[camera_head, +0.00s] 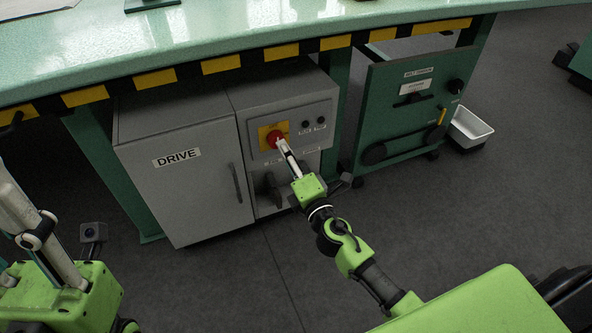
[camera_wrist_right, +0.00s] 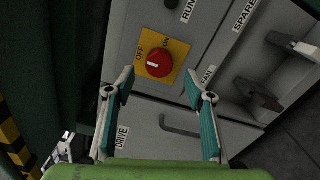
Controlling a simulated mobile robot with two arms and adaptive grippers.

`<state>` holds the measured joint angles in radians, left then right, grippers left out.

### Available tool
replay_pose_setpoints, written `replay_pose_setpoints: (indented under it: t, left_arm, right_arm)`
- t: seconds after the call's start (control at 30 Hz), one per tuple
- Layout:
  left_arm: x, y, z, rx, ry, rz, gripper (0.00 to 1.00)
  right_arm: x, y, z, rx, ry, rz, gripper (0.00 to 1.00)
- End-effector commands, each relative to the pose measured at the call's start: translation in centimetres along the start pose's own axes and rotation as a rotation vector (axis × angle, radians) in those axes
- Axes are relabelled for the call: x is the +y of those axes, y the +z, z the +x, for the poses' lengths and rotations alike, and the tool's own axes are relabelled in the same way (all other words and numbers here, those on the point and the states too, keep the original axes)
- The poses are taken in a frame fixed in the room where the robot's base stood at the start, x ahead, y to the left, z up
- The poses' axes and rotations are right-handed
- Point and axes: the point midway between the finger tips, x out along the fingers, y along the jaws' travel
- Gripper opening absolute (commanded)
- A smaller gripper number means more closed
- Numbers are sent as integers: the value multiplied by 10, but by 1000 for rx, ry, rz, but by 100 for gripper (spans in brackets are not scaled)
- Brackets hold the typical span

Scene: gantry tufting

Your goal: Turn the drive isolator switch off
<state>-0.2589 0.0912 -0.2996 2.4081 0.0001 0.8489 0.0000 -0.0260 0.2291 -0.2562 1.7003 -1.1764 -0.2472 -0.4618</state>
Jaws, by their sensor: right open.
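The drive isolator switch is a round red knob (camera_head: 275,138) on a yellow plate (camera_head: 265,134), set in the grey drive cabinet's front (camera_head: 180,160). In the right wrist view the red knob (camera_wrist_right: 159,63) has a small pale mark at its left side, with OFF and ON lettered on the plate. My right gripper (camera_wrist_right: 160,77) is open, its fingertips spread either side of the knob and slightly below it in the picture. Contact cannot be told. In the head view my right gripper (camera_head: 281,146) partly covers the knob. My left gripper (camera_head: 24,205) is at the left edge, away from the cabinet.
The green table (camera_head: 230,40) with a black-yellow striped edge overhangs the cabinet. A door handle (camera_head: 236,183) and dark levers (camera_head: 270,188) project from the cabinet. A green panel unit (camera_head: 405,110) and white bin (camera_head: 470,127) stand right. Grey floor in front is clear.

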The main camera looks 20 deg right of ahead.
Motion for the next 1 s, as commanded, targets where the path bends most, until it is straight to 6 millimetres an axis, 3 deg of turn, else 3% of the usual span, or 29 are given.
replay_pose_setpoints:
  t: [0.2,0.4,1.0]
  left_arm:
    - [0,0,0,-1,0,0,40]
    - [0,0,0,-1,0,0,40]
    - [0,0,0,-1,0,0,40]
  right_arm:
    - [-1,0,-40,1,-2,0,49]
    - [0,0,-57,1,-1,-1,49]
    - [1,-2,-60,5,3,5,49]
